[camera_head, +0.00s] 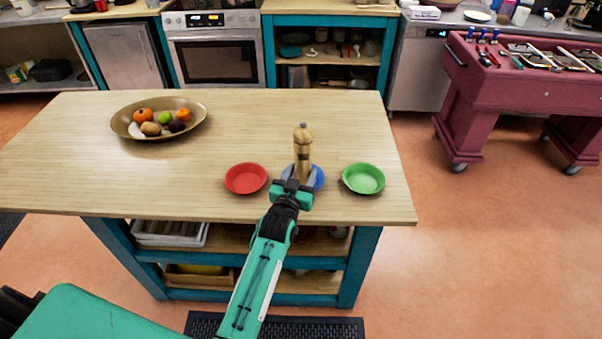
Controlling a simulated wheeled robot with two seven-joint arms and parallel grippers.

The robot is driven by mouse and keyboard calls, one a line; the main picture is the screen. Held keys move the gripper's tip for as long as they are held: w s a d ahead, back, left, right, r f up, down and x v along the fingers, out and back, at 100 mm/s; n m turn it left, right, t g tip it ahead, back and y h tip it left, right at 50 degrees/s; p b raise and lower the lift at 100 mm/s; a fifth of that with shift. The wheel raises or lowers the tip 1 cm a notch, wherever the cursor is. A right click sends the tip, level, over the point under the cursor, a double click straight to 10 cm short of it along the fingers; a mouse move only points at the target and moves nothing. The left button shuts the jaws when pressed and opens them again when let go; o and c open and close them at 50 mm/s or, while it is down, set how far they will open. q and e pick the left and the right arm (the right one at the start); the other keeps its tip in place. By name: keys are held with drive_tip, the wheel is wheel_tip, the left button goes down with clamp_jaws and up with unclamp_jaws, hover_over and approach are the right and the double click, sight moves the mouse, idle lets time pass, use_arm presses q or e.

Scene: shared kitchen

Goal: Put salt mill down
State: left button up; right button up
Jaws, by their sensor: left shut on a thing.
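The salt mill (302,150) is a tall, upright, golden-brown mill with a rounded top. It appears over the blue plate (319,178) near the island's front edge. My left gripper (299,181) is shut on the mill's lower part, coming from the front. The gripper hides the mill's base and much of the blue plate, so I cannot tell whether the mill touches the plate. My right gripper is not in view.
On the wooden island top (270,125), a red plate (246,178) lies left of the blue one and a green plate (363,178) right of it. A fruit bowl (122,127) stands at the back left. The middle and back right are clear.

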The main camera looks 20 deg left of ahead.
use_arm(q)
drive_tip(key=shift+f, duration=0.25)
drive_tip(key=o, duration=1.2)
drive_tip(key=shift+c, duration=0.2)
drive_tip(key=shift+r, duration=0.15)
drive_tip(key=shift+r+p, duration=0.3)
drive_tip(key=shift+r, duration=0.2)
drive_tip(key=s+b, duration=0.3)
drive_tip(key=s, duration=0.9)
